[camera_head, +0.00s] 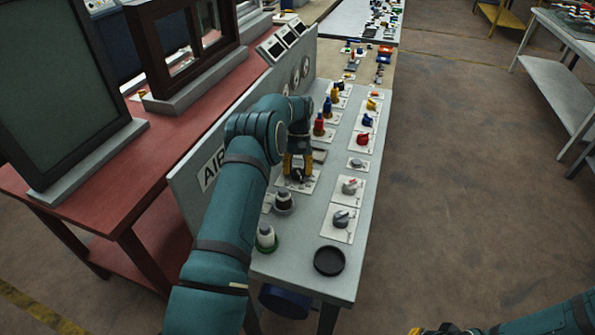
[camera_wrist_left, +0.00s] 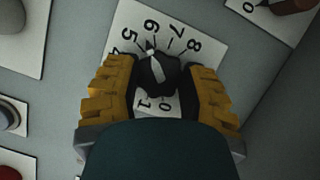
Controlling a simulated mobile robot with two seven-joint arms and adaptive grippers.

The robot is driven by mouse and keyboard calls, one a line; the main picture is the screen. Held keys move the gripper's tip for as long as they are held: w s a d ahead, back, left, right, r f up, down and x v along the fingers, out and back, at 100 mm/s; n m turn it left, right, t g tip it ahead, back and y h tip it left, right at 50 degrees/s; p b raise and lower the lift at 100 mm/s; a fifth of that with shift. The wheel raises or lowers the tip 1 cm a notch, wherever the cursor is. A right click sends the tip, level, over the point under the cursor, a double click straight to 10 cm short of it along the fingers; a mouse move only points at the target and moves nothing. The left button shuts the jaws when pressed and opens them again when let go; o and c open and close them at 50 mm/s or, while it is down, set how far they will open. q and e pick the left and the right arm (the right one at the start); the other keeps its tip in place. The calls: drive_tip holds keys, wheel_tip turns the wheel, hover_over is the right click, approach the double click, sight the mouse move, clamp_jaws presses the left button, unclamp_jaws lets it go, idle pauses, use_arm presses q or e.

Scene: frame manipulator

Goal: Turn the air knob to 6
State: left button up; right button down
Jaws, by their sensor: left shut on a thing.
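The air knob (camera_wrist_left: 158,75) is black with a white pointer line, on a white plate (camera_wrist_left: 185,22) with a printed number scale. Its pointer is aimed at about the 6. My left gripper (camera_head: 297,166) reaches down onto the knob; its yellow fingers (camera_wrist_left: 160,92) are shut on it, one on each side. In the head view the knob (camera_head: 298,175) shows small between the fingers. My right gripper (camera_head: 437,330) is only partly in view at the bottom edge, away from the panel, and its opening cannot be made out.
The grey panel table (camera_head: 285,263) carries several other knobs, including a red one (camera_head: 363,139) and a grey one (camera_head: 341,219). A black round dish (camera_head: 329,261) lies at the near end. An upright board (camera_head: 190,190) lettered "AIR" borders the left side. Open floor lies right.

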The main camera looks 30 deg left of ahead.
use_arm(q)
drive_tip(key=shift+d+f+m+g+y, duration=0.15)
drive_tip(key=shift+m+g+y, duration=0.2)
drive_tip(key=shift+m, duration=0.95)
drive_tip(key=o, duration=1.2)
drive_tip(key=v, duration=0.6)
drive_tip(key=shift+w+r, duration=0.1)
drive_tip(key=shift+r, duration=0.2)
drive_tip(key=shift+w+r, duration=0.1)
drive_tip(key=shift+r, duration=0.35)
